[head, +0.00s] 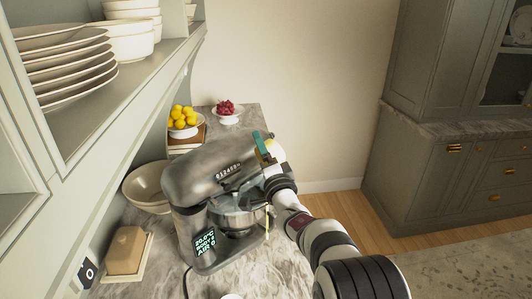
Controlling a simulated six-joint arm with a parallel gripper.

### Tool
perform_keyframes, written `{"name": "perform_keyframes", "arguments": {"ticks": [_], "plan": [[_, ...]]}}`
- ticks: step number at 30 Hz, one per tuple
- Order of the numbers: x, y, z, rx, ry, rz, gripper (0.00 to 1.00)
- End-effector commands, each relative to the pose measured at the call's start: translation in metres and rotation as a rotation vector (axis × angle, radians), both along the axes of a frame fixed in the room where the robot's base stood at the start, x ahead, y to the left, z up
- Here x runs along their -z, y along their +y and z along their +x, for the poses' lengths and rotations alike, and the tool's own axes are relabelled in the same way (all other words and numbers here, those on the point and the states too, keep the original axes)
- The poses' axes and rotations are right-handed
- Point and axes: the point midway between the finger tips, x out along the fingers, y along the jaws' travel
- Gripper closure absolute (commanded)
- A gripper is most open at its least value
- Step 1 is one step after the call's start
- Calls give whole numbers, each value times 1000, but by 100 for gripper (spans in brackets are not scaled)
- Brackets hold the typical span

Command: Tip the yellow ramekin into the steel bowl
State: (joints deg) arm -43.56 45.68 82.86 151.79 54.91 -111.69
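The steel bowl (232,217) sits in a grey stand mixer (205,180) on the marble counter. The mixer head covers part of the bowl's opening. My gripper (264,147) is raised at the right end of the mixer head, above and to the right of the bowl. A teal part of it shows. A small yellow patch (269,150) shows right beside it and may be the yellow ramekin, mostly hidden. I cannot tell whether the fingers are closed on it. My arm reaches in from the lower right.
A cream bowl (150,187) stands behind the mixer at left, and a butter dish (127,250) at front left. Lemons (182,117) and red fruit (226,107) stand at the back. A plate shelf (150,75) overhangs the left. Floor is clear at right.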

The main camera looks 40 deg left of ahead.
Motion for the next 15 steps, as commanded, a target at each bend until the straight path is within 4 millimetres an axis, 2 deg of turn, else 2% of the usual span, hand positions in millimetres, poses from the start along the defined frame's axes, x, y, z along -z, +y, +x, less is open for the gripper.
{"name": "perform_keyframes", "arguments": {"ticks": [6, 15], "plan": [[-3, 1, -5, 0, -124, -35, 79], [-4, 2, -5, 0, -146, -41, 79]]}}
